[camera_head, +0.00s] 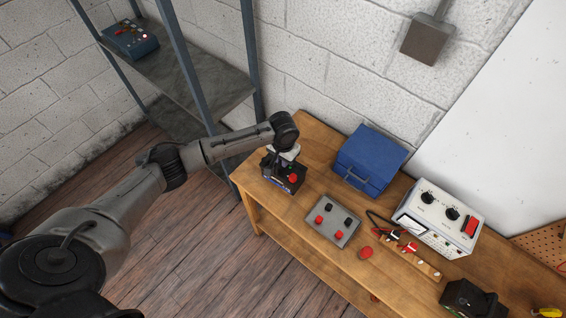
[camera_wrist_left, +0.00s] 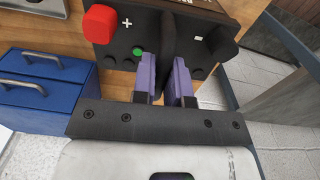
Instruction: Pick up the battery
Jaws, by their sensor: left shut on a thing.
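The battery (camera_head: 278,180) is a dark box with a red terminal cap, at the left end of the wooden workbench. In the left wrist view the battery (camera_wrist_left: 140,33) shows a red cap by a plus mark, a black cap by a minus mark, a green dot and a black handle between them. My left gripper (camera_wrist_left: 167,75) is above it, its two purple-grey fingers shut on the handle. In the head view my left gripper (camera_head: 284,160) comes down on it from above. I cannot tell whether the battery touches the bench. My right gripper is not in view.
A blue toolbox (camera_head: 368,160) stands behind and right of the battery. A grey plate (camera_head: 325,231) with red and black knobs lies to its right. Further right are a white test unit (camera_head: 447,212) and a black box (camera_head: 462,299). A metal shelf (camera_head: 190,78) stands left of the bench (camera_head: 310,138).

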